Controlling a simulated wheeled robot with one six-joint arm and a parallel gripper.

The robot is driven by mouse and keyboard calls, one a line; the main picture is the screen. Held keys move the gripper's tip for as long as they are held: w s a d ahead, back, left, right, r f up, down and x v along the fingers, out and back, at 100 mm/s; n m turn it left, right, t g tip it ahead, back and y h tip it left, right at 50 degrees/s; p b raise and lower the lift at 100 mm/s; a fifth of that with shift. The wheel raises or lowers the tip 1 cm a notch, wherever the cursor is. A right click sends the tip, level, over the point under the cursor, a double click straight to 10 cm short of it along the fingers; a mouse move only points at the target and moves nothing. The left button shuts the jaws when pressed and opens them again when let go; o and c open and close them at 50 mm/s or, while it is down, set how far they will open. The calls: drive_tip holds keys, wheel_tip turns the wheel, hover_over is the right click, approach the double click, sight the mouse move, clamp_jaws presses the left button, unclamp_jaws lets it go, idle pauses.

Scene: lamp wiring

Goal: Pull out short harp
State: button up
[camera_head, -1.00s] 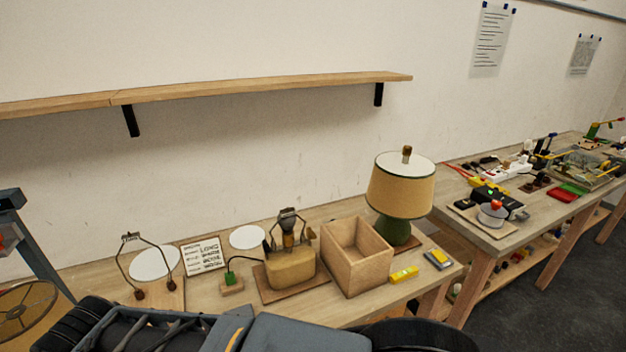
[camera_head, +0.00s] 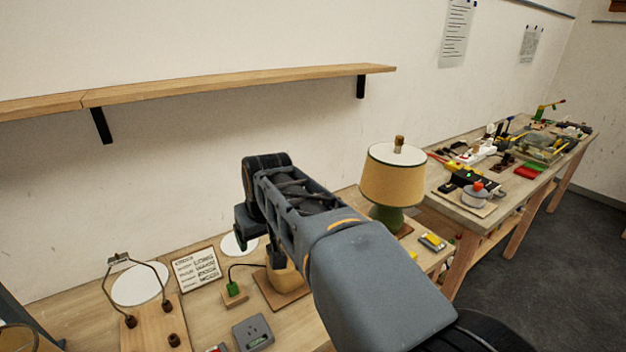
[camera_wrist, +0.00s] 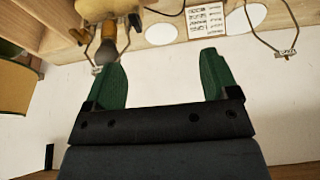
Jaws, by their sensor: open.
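The short harp (camera_wrist: 92,50), a dark wire loop with a small tag at its end, stands on the tan lamp base (camera_wrist: 68,16) at upper left of the wrist view, which looks upside down. My gripper (camera_wrist: 163,58) is open and empty, its two green fingers wide apart. The left finger's tip shows beside the harp's tagged end; contact cannot be told.
A taller tagged harp (camera_head: 136,284) stands on a pegged board at left. A shaded lamp (camera_head: 392,180) stands right. A shelf (camera_head: 230,88) runs above.

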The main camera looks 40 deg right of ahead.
drive_tip(key=w+d+r+m, duration=0.1)
drive_tip(key=w+d+r, duration=0.15)
drive_tip(key=d, duration=0.45)
drive_tip(key=w+d+r+m, duration=0.1)
drive_tip(key=w+d+r, duration=0.15)
drive_tip(key=d, duration=0.35)
drive_tip(key=shift+h, duration=0.3)
drive_tip(key=x, duration=0.8)
drive_tip(key=d+x, duration=0.1)
drive_tip(key=x, duration=0.4)
drive_tip(key=shift+r, duration=0.1)
drive_tip(key=shift+c, duration=0.3)
drive_tip(key=shift+s, duration=0.1)
drive_tip(key=c, duration=1)
drive_tip(key=shift+r+p, duration=0.6)
drive_tip(key=shift+r, duration=0.25)
